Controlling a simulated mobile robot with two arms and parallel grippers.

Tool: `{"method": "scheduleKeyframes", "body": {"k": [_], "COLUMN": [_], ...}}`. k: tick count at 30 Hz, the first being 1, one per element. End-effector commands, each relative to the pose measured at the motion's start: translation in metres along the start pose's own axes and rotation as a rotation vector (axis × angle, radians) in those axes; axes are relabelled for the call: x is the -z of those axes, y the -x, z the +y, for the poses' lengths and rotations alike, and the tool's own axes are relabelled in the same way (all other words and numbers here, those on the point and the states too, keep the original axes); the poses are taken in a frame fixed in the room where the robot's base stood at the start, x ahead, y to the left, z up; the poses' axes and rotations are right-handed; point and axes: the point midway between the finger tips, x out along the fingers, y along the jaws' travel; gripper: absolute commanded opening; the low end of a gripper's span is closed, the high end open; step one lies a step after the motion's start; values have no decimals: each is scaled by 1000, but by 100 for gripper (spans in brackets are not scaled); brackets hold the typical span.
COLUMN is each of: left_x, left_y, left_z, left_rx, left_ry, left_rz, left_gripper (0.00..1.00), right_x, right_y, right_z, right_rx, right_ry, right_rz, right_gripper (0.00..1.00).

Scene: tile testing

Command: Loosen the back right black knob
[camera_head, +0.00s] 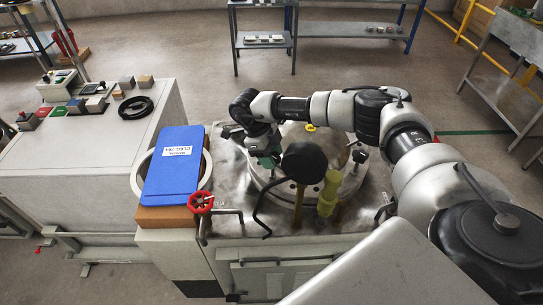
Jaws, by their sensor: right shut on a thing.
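My right arm reaches in from the right over the round metal test fixture (352,184). My right gripper (266,152) points down at the fixture's back left part in the picture and is shut on a small dark knob there; its fingertips are hard to make out. Another dark knob on a clamp (359,155) stands at the fixture's right side, clear of the gripper. A large round black head (304,162) stands in front of the gripper, beside a yellow-green post (328,192). My left gripper is not in view.
A blue board (173,176) labelled with white lies over a white ring (205,172) to the left. A red handwheel (200,202) is at the machine's front edge. A grey cabinet (80,150) with switches and a black cable coil (136,107) stands further left.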

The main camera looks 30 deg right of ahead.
Motion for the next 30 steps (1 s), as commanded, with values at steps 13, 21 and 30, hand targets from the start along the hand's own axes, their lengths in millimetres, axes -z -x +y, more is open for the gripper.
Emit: {"method": "scheduleKeyframes", "body": {"k": [13,21,30], "left_x": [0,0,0], "left_y": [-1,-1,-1], "left_z": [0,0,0], "left_rx": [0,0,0], "left_ry": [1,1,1], "left_rz": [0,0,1], "left_gripper": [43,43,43], "right_x": [0,0,0], "right_y": [1,1,2], "right_z": [0,0,0], "right_rx": [11,10,10], "right_ry": [24,23,23], "right_rz": [-4,-3,-2], "right_gripper": [22,69,71]}}
